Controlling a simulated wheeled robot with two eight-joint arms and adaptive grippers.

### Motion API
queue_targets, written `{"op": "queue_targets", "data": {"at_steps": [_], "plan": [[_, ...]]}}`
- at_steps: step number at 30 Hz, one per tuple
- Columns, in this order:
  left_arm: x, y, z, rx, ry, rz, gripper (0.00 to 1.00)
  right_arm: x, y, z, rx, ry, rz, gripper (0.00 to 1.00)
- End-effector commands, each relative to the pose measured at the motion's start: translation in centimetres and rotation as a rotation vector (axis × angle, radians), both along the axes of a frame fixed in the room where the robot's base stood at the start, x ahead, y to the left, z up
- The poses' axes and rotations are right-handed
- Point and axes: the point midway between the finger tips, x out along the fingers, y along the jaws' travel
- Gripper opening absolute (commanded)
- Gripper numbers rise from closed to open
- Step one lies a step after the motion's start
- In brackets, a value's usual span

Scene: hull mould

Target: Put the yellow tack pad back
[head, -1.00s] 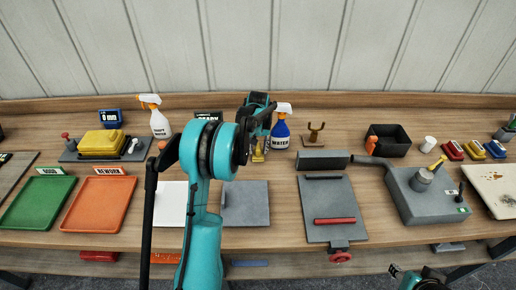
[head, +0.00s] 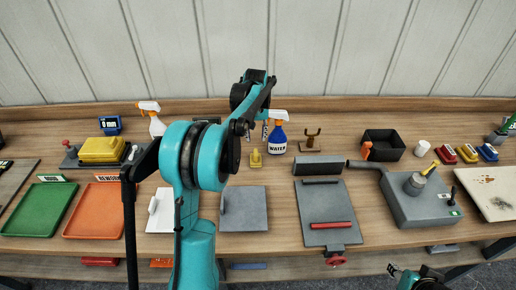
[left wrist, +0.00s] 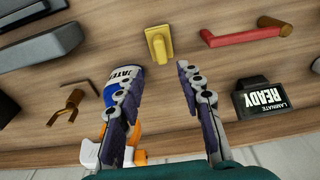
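The yellow tack pad, as I take it, is the small yellow piece with an upright grip (head: 255,158), lying on the bench behind the grey plate. It also shows in the left wrist view (left wrist: 159,45), beyond and between my fingertips, apart from them. My left gripper (left wrist: 158,72) is open and empty above the bench. In the head view my left gripper (head: 252,118) is partly hidden by its own arm. Part of my right arm and gripper (head: 408,277) shows at the bottom right; its fingers are not clear.
A blue WATER spray bottle (head: 277,137) stands close beside my left gripper, with a brown forked stand (head: 310,142) to its right. A READY sign (left wrist: 264,101) and a red-handled tool (left wrist: 245,35) lie on the other side. Red, yellow and blue blocks (head: 467,153) sit far right.

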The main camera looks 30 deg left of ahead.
Motion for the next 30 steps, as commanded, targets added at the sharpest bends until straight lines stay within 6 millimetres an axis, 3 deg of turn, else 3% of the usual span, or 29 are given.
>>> {"op": "queue_targets", "data": {"at_steps": [5, 10, 15, 19, 24, 30], "plan": [[-2.3, -3.1, 3.0, 0.015, -0.047, -0.06, 0.37, 0.0, 0.0, 0.0, 0.0, 0.0, 0.0, 0.4], [-7.6, -8.5, 6.6, 0.044, -0.143, -0.173, 0.37, 0.0, 0.0, 0.0, 0.0, 0.0, 0.0, 0.4], [-13.9, -13.4, 8.1, 0.074, -0.247, -0.29, 0.37, 0.0, 0.0, 0.0, 0.0, 0.0, 0.0, 0.4], [-19.0, -16.4, 7.5, 0.096, -0.326, -0.377, 0.37, 0.0, 0.0, 0.0, 0.0, 0.0, 0.0, 0.4], [-24.2, -19.1, 5.4, 0.119, -0.417, -0.472, 0.37, 0.0, 0.0, 0.0, 0.0, 0.0, 0.0, 0.4], [-27.1, -20.4, 3.4, 0.134, -0.475, -0.529, 0.37, 0.0, 0.0, 0.0, 0.0, 0.0, 0.0, 0.4]]}}
